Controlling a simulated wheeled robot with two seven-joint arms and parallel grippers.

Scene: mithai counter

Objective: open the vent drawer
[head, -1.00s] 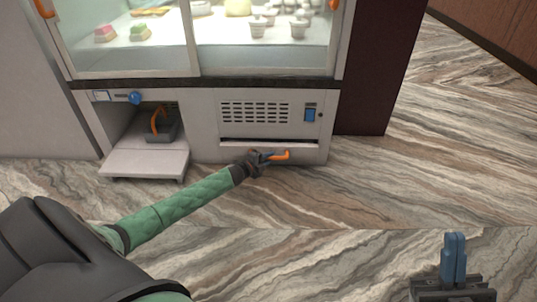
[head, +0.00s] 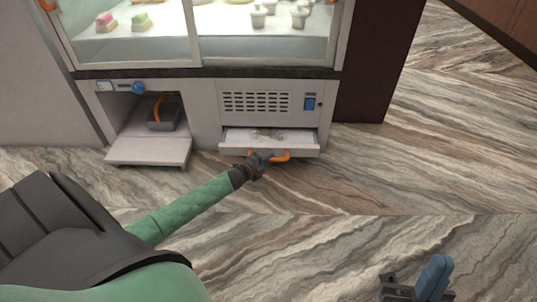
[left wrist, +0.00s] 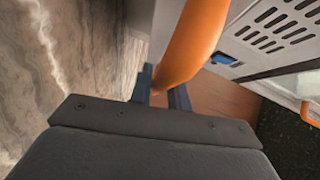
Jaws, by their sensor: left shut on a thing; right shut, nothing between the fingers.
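The vent drawer (head: 232,147) is a shallow white drawer under the slotted vent panel (head: 258,102) of the counter. It stands partly pulled out, and some brownish debris (head: 268,134) lies inside it. Its orange handle (head: 284,156) is on the drawer front. My left gripper (head: 263,159) is shut on the handle. In the left wrist view, the orange handle (left wrist: 193,40) passes between the two dark fingers (left wrist: 160,85). My right gripper (head: 432,280) is shut and empty above the floor at the lower right, away from the counter.
Left of the drawer, an open compartment with its white flap (head: 150,151) lowered holds a dark box with an orange handle (head: 162,113). A glass display case (head: 265,45) with sweets and cups is above. The marbled floor (head: 400,170) in front and to the right is clear.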

